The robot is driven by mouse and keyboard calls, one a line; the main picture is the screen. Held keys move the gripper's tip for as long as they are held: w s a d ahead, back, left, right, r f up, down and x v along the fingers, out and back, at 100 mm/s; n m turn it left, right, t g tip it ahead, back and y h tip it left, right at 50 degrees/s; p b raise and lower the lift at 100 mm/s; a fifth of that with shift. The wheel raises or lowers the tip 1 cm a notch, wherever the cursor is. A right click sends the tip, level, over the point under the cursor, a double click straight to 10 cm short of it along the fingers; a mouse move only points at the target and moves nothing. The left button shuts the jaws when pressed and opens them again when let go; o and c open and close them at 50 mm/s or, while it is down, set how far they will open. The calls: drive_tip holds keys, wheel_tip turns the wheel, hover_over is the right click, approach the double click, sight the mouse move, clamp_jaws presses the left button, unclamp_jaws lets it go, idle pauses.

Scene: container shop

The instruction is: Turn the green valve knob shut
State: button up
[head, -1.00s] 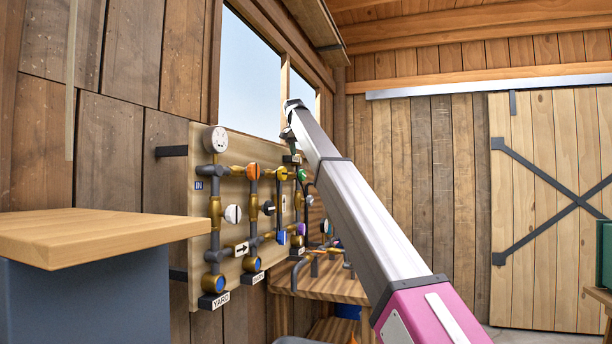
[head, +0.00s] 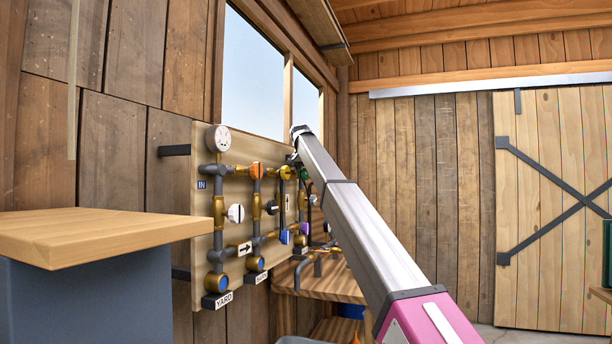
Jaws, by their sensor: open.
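The green valve knob (head: 304,174) is small and sits on the far part of the pipe board, just below the end of my arm and partly hidden by it. My gripper (head: 291,158) is open, close to the board near the green and yellow knobs. It is mostly hidden by my arm and too small to tell whether it touches anything. The angle of the green knob's handle cannot be made out.
The pipe board (head: 204,260) on the left wall carries orange (head: 257,171), white (head: 236,213), black, yellow, purple and blue knobs close together. A wooden-topped cabinet (head: 95,230) stands at near left.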

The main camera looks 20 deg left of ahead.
clamp_jaws()
drive_tip(key=shift+w+g, duration=0.2)
drive_tip(key=shift+g, duration=0.8)
drive_tip(key=shift+s+f+g, duration=0.1)
drive_tip(key=shift+s+g, duration=0.05)
drive_tip(key=shift+g, duration=0.45)
unclamp_jaws()
